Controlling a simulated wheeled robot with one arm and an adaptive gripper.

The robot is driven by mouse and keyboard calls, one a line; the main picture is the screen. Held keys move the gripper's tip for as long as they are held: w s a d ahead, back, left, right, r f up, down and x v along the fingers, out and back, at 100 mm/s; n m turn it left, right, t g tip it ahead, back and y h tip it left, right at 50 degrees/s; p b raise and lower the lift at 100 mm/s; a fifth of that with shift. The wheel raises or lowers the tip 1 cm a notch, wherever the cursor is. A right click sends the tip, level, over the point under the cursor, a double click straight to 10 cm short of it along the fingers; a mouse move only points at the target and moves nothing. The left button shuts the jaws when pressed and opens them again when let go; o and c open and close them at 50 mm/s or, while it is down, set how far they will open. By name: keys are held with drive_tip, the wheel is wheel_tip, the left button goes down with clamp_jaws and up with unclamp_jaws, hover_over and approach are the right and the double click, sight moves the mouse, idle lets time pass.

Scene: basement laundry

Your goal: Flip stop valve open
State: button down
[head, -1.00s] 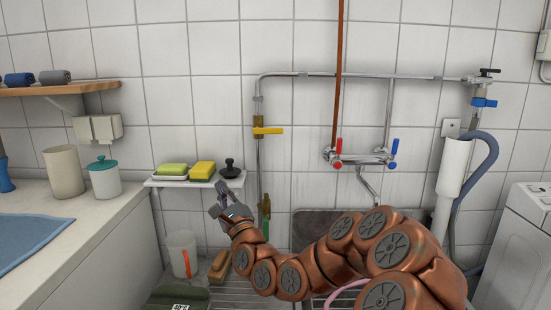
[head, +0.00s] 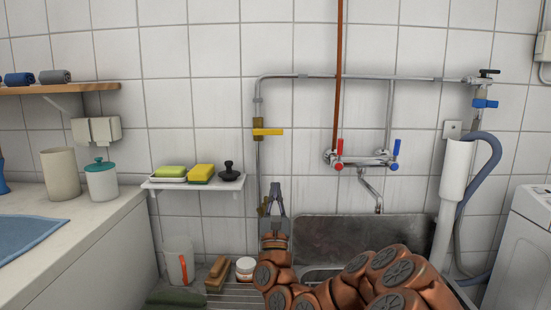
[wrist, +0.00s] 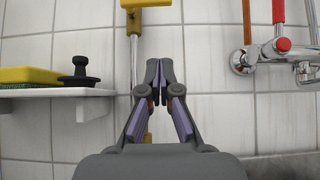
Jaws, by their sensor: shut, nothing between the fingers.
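A brass stop valve with a yellow lever (head: 268,131) sits on the vertical pipe at the wall. Its lever points right, crosswise to the pipe. It also shows at the top of the wrist view (wrist: 146,4), partly cut off. A second brass valve (head: 262,207) is lower on the same pipe, mostly hidden behind my gripper; its green lever cannot be seen now. My gripper (head: 273,186) is shut and empty, fingers pointing up, below the yellow lever and apart from it. In the wrist view the closed fingertips (wrist: 160,64) stand just right of the pipe.
A white shelf (head: 195,184) with soap, a sponge and a black plug is left of the pipe. A mixer tap (head: 362,158) with red and blue levers is to the right, above the metal sink (head: 345,240). A blue-handled valve (head: 485,103) is far right.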

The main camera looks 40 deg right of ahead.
sight(268, 131)
drive_tip(key=s+a+r+x, duration=0.1)
drive_tip(key=r+x, duration=0.1)
drive_tip(key=x, duration=1)
drive_tip(key=shift+r, duration=0.25)
drive_tip(key=shift+s, duration=0.1)
drive_tip(key=shift+n+t+y+b, duration=0.3)
drive_tip(key=shift+n+t+y, duration=0.1)
drive_tip(key=shift+n+y, duration=0.15)
